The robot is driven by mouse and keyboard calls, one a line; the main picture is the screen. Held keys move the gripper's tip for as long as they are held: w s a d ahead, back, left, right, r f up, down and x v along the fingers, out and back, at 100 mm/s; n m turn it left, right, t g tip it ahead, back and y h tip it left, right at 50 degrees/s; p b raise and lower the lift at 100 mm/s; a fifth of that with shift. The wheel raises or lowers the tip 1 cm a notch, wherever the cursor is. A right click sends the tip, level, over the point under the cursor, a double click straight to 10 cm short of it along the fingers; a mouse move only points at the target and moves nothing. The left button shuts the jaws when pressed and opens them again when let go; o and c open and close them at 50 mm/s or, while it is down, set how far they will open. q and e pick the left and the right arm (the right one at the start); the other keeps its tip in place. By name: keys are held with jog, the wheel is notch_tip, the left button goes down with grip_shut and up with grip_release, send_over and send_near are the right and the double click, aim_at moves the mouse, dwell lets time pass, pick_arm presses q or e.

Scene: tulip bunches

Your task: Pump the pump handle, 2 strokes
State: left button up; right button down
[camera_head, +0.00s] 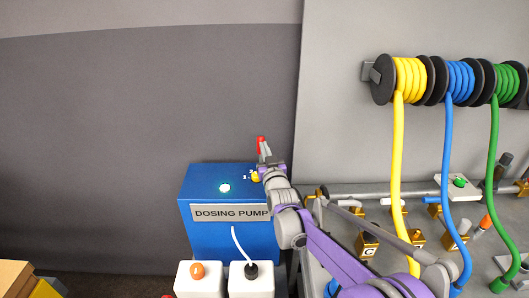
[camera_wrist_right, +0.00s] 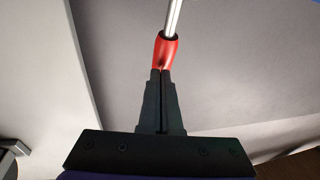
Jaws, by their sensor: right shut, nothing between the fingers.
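The red grip of the pump handle (camera_head: 261,141) shows above the box's right rear. In the right wrist view the red grip (camera_wrist_right: 165,52) sits on a metal rod (camera_wrist_right: 174,15). My right gripper (camera_head: 266,158) reaches over the box's right side. Its fingers, also in the wrist view (camera_wrist_right: 161,80), are closed together with their tips right at the red grip's end. Whether they touch it I cannot tell. My left gripper is out of view.
Two white containers, one with an orange cap (camera_head: 198,270) and one with a black cap (camera_head: 251,270), stand before the pump. Yellow, blue and green hoses (camera_head: 395,170) hang from reels at the right, over a bench with pipes and brass blocks (camera_head: 366,244).

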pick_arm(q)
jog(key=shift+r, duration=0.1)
pick_arm(e)
jog(key=shift+w+r, duration=0.1)
jog(key=shift+w, duration=0.25)
dwell(0.3)
